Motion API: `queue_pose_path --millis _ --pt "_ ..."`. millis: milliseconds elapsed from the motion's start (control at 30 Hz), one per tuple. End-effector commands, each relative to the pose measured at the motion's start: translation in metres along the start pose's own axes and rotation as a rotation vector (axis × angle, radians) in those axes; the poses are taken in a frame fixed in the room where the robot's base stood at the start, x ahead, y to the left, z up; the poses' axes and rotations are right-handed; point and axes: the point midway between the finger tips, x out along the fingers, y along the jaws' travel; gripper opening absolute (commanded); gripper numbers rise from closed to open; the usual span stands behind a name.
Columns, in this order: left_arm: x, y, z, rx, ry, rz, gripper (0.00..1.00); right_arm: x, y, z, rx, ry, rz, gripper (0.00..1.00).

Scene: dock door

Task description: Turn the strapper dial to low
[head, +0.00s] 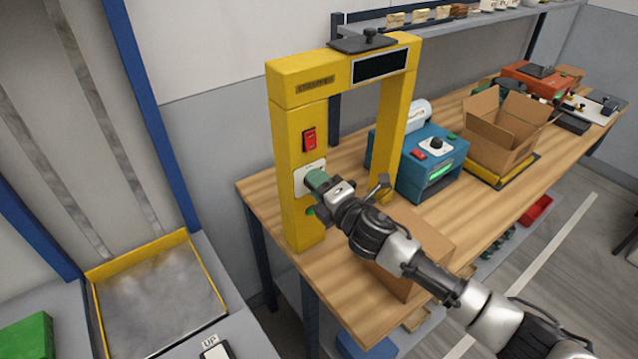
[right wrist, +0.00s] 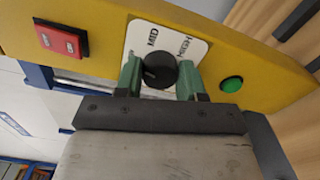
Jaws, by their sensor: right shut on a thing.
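The yellow strapper (head: 291,125) stands as an arch on the wooden bench. Its dial is a round black knob (right wrist: 159,70) on a white plate (right wrist: 192,48), which also shows in the head view (head: 301,184). In the head view the right gripper (head: 315,182) covers the knob. My left gripper is not in view.
A red switch (head: 309,139) is above the dial and a green button (right wrist: 231,84) is below it. A closed cardboard box (head: 425,236) lies under my right arm. A blue machine (head: 412,181) and an open carton (head: 487,133) stand farther along the bench.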

Motion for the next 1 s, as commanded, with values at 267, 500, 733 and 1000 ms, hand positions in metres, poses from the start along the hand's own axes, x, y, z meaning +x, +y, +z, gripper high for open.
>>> queue_pose_path --millis 267,500,733,1000 --pt "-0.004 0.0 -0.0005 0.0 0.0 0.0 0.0 -0.0001 -0.0001 0.0001 -0.191 0.0 -0.002 0.15" --pt "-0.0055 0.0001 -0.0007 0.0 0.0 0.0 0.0 -0.0001 -0.0005 -0.0001 -0.279 0.0 -0.003 0.15" --pt "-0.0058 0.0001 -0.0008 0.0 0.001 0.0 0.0 -0.0002 -0.0008 -0.0001 -0.311 0.0 -0.003 0.16" --pt "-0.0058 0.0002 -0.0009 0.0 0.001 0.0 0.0 -0.0002 -0.001 -0.0002 -0.314 0.0 -0.003 0.15"
